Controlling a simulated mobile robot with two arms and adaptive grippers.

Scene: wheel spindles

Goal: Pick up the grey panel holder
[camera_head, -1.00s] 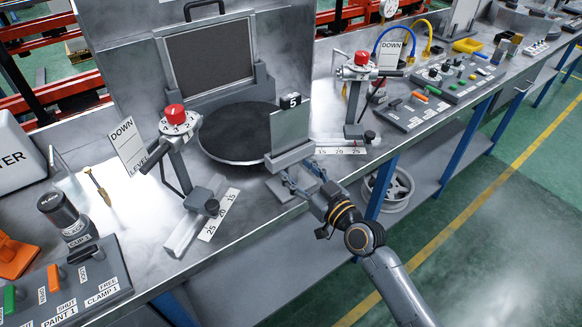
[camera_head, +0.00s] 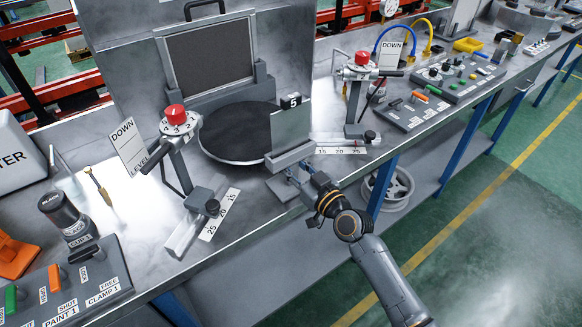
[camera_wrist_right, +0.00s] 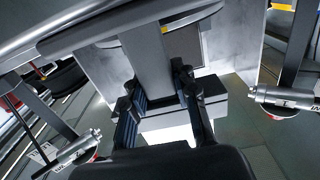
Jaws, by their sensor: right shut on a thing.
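The grey panel holder (camera_head: 289,156) stands at the front edge of the steel bench, with a flat grey panel above it and a black tag marked 5. My right gripper (camera_head: 294,178) reaches it from the front, low on its near side. In the right wrist view my right gripper (camera_wrist_right: 160,101) has a finger on each side of a grey upright part of the holder (camera_wrist_right: 150,72) and is shut on it. The holder still appears to rest at the bench edge; its underside is hidden. My left gripper is not in view.
A dark round turntable (camera_head: 238,132) lies right behind the holder. Red-knobbed stands rise at left (camera_head: 175,135) and right (camera_head: 357,90). A framed dark panel (camera_head: 210,55) stands at the back. A wheel rim (camera_head: 388,188) sits below the bench.

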